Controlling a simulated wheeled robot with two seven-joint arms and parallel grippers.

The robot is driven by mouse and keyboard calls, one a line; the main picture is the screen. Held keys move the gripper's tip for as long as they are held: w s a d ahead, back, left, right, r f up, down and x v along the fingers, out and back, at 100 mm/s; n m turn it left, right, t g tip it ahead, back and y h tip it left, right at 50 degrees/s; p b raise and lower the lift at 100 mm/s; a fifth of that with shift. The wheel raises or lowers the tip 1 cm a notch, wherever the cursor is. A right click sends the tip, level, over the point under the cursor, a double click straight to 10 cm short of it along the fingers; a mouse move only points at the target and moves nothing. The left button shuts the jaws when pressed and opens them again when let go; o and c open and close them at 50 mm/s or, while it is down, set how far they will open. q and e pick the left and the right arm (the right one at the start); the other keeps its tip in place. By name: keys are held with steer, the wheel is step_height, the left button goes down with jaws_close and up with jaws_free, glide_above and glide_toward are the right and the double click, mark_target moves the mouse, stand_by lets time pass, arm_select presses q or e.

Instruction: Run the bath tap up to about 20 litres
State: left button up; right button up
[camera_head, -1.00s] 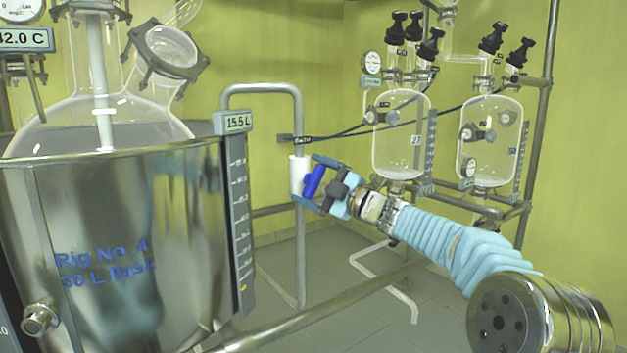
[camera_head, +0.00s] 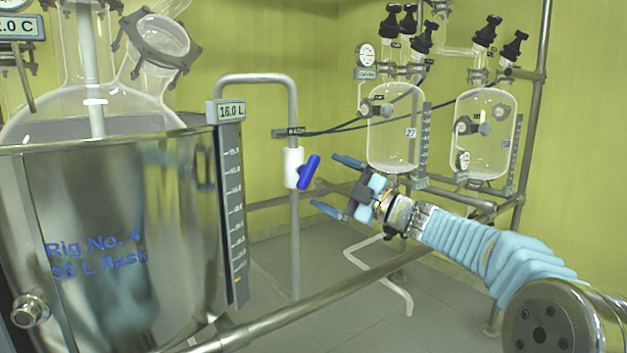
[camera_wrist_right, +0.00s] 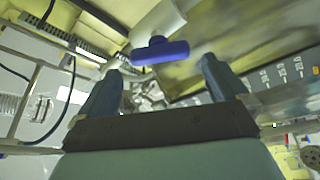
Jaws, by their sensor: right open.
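The bath tap is a white valve body (camera_head: 292,167) on a grey pipe, with a blue handle (camera_head: 309,172) tilted off the pipe's line. The handle also shows in the right wrist view (camera_wrist_right: 160,52), ahead of the fingers. My right gripper (camera_head: 336,184) is open and empty, just right of the handle and apart from it. The steel bath (camera_head: 100,240) stands at the left with the glass flask (camera_head: 95,105) in it. The litre display (camera_head: 232,111) on its rim reads 16.0 L, above a level scale (camera_head: 233,210). My left gripper is not in view.
Two glass vessels (camera_head: 393,135) (camera_head: 486,135) with black-capped valves hang on a pipe frame behind my right arm. A steel rail (camera_head: 330,295) crosses low in front. A label (camera_head: 294,132) and dark hoses are behind the tap.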

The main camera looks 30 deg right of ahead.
steer(key=v, duration=0.7)
steer(key=shift+b, duration=0.35)
stand_by(7.0)
